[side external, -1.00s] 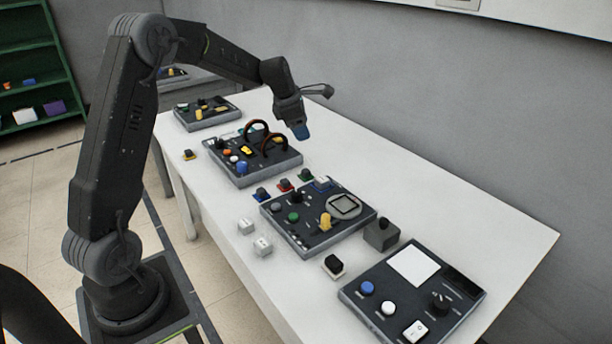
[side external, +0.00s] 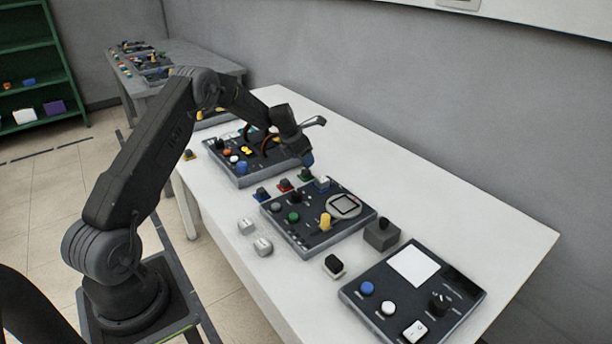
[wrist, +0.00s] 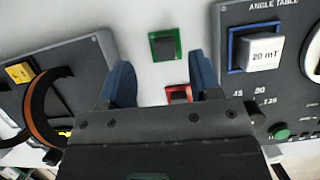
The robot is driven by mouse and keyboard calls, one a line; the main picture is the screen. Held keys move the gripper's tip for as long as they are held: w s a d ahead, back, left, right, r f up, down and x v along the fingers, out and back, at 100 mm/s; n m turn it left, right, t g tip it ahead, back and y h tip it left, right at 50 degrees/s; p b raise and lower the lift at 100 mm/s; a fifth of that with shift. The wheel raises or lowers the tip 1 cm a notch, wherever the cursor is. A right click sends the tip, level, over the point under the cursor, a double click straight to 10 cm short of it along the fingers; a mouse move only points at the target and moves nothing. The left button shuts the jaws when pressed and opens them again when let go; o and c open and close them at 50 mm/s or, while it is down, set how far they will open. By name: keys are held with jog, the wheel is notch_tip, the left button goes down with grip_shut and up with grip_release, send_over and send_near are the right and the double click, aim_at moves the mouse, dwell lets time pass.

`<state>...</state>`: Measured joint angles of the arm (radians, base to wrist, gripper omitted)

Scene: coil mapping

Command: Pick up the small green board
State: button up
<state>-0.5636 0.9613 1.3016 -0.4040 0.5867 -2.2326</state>
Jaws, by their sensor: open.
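The small green board (wrist: 174,33) with a dark block on it lies flat on the white table in the wrist view, just beyond the gap between my fingertips. In the side view the green board (side external: 305,178) sits at the back end of a short row of small boards. My gripper (wrist: 162,68) is open and empty, with its blue fingers apart. In the side view my gripper (side external: 308,161) hangs close above the green board, and I cannot tell the exact gap.
A red board (side external: 284,185) and a blue board (side external: 261,195) sit beside the green one. A panel with coil hoops (side external: 240,177) and a panel with a round dial (side external: 305,242) flank the row. A 20 mT block (wrist: 262,50) stands close on the right.

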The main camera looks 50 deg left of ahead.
aim_at(306, 174)
jog(key=x, duration=0.5)
jog(key=shift+s+d+f, duration=0.1)
jog(key=shift+s+d, duration=0.1)
jog(key=shift+s, duration=0.05)
jog(key=c, duration=1)
